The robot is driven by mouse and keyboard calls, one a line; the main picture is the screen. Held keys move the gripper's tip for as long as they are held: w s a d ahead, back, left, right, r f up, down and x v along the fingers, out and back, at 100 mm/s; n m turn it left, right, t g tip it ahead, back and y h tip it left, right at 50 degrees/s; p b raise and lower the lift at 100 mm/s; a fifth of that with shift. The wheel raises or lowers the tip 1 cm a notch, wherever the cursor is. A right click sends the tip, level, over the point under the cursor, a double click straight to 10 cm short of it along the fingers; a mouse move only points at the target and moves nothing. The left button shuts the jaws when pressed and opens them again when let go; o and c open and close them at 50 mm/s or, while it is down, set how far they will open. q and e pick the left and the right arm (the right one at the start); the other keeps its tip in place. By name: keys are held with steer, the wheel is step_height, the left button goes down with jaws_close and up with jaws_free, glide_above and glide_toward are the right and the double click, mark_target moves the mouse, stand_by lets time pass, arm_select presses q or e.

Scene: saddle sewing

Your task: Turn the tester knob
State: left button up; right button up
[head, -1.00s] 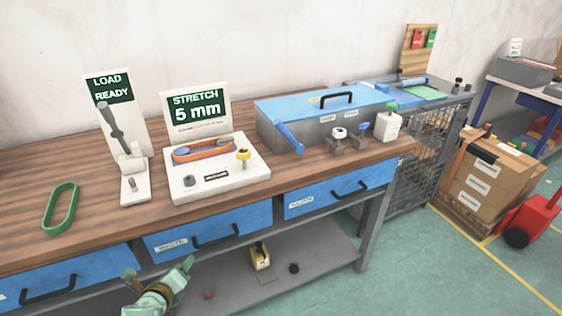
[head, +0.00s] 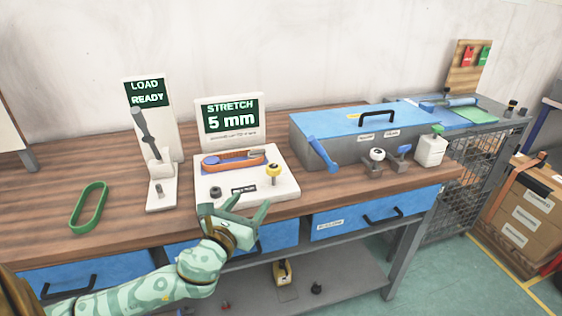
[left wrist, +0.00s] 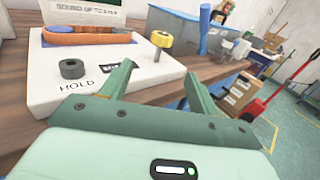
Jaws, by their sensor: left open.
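The stretch tester (head: 285,187) is a white box on the wooden bench, its screen (head: 229,121) reading "STRETCH 5 mm". An orange-brown belt (head: 234,160) lies around its blue part. A yellow knob (head: 273,169) stands on a thin post at its right front, and a dark round knob (head: 215,192) sits at its left front. In the left wrist view the yellow knob (left wrist: 161,40) is beyond the fingers, and the dark knob (left wrist: 72,69) is beside the word HOLD. My left gripper (head: 250,204) is open and empty at the tester's front edge, apart from both knobs. My right gripper is out of view.
A load tester (head: 150,125) reading "LOAD READY" stands left of the stretch tester. A green belt loop (head: 89,207) lies on the bench. A grey and blue case (head: 318,124), a blue lever (head: 323,154) and a white bottle (head: 430,148) are to the right.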

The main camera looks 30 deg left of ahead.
arm_select(q)
steer(key=b, duration=0.2)
glide_toward(276, 166)
steer(key=shift+w+a+f, duration=0.3)
steer(key=shift+w+f, duration=0.1)
steer(key=shift+w, duration=0.2)
steer(key=shift+w+a+f, duration=0.25)
steer(key=shift+w+f, duration=0.15)
steer(key=shift+w, duration=0.15)
steer(key=w, duration=0.3)
steer(key=w+a+b, duration=0.1)
steer(key=w, duration=0.2)
steer(key=w+b, duration=0.1)
steer(key=w, duration=0.2)
steer(key=shift+a, duration=0.3)
steer(key=shift+r, duration=0.1)
steer(key=c, duration=1)
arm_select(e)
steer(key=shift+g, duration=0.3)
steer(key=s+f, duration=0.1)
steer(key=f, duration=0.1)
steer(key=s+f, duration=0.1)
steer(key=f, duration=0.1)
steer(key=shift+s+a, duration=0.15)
